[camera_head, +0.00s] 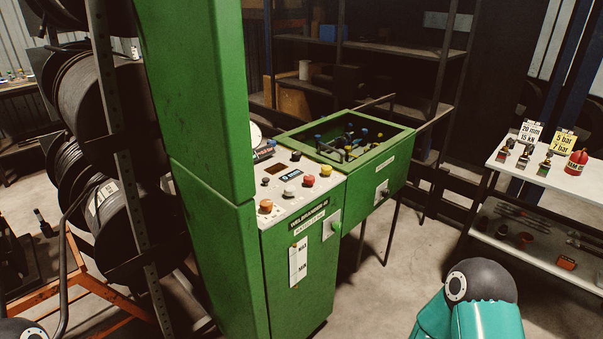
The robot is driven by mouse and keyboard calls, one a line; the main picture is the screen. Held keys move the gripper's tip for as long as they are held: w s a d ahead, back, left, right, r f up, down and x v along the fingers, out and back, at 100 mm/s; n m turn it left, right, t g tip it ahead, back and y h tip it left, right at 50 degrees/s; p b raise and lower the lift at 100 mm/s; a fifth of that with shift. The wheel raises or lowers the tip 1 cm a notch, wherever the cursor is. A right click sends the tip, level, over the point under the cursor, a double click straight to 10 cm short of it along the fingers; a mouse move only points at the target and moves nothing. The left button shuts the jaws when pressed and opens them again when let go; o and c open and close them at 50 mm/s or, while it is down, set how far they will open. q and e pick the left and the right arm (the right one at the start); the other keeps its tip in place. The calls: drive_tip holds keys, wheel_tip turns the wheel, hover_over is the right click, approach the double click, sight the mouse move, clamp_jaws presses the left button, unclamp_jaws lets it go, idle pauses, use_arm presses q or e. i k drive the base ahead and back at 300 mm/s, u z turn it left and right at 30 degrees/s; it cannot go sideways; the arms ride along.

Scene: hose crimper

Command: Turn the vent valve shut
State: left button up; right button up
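A green crimper cabinet (292,262) stands in the middle, with a light control panel (296,184) on top carrying red, yellow, orange and black knobs or buttons. To its right is an open green box (397,167) with several small blue, yellow and dark fittings (350,138) inside. A metal plate with a small handle (332,225) is on the cabinet front, and a similar one (381,192) is on the box front. I cannot tell which part is the vent valve or how it is turned. Neither gripper is in view; parts of my arms show at the bottom corners.
A tall green column (200,130) stands left of the panel. Hose reels (95,95) on a rack fill the left side. A white shelf table (545,178) at right holds small tools, a red item (576,162) and number cards (563,141). Open floor lies between cabinet and table.

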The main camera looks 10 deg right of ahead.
sight(308, 180)
drive_tip(key=i, duration=0.85)
drive_tip(key=z, duration=0.05)
